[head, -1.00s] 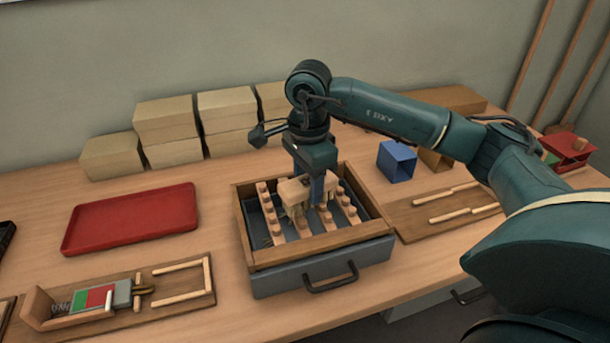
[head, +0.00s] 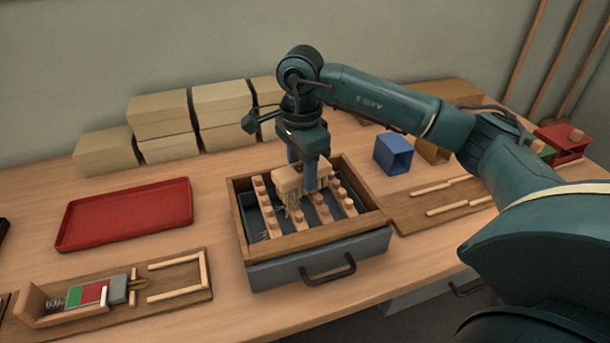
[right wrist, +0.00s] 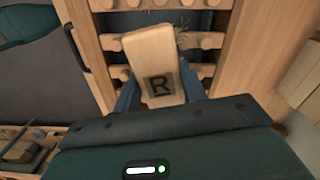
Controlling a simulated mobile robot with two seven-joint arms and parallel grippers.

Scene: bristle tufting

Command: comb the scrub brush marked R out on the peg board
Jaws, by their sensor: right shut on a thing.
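The scrub brush (head: 287,180) has a pale wooden block with bristles hanging below it. In the right wrist view the block (right wrist: 150,48) shows a dark letter R on top. My right gripper (head: 309,172) is shut on the brush, one blue finger on each side of the block. The brush is over the peg board (head: 262,200), which has slanting rows of wooden pegs inside a wooden-framed box. The bristles hang among the pegs; whether they touch them is hard to tell. Loose bristle bits lie in the box at the left. My left gripper is not in view.
A red tray (head: 75,230) lies left of the box. A wooden fixture with a green and red block (head: 88,294) is at the front left. Tan boxes (head: 160,117) stack along the back. A blue open box (head: 393,154) and a board with sticks (head: 408,222) are at the right.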

